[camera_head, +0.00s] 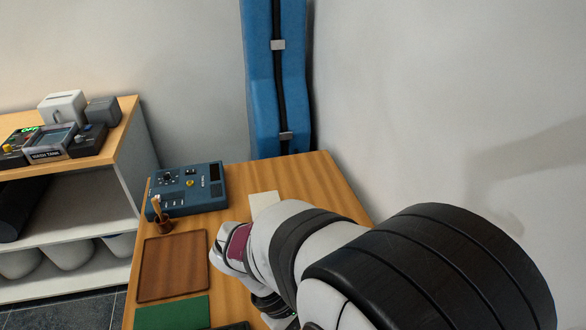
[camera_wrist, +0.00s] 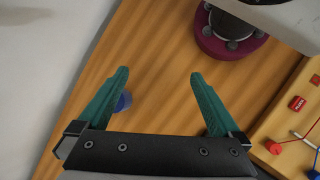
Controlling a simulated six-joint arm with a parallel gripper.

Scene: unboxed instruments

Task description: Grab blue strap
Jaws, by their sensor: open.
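A small blue object (camera_wrist: 124,102) lies on the wooden table by the left finger in the wrist view. The finger hides part of it, and I cannot tell for sure that it is the blue strap. My gripper (camera_wrist: 158,74) is open, with its two green fingers apart over the table and only bare wood between their tips. In the head view my own arm hides the gripper and the table under it. No blue strap can be made out in the head view.
A blue instrument box (camera_head: 188,190), a wooden-handled item (camera_head: 160,212), a brown tray (camera_head: 172,268), a green mat (camera_head: 172,314) and a pale card (camera_head: 265,199) are on the table. A tall blue case (camera_head: 262,90) stands behind it. A board with red parts (camera_wrist: 292,135) is right of my gripper.

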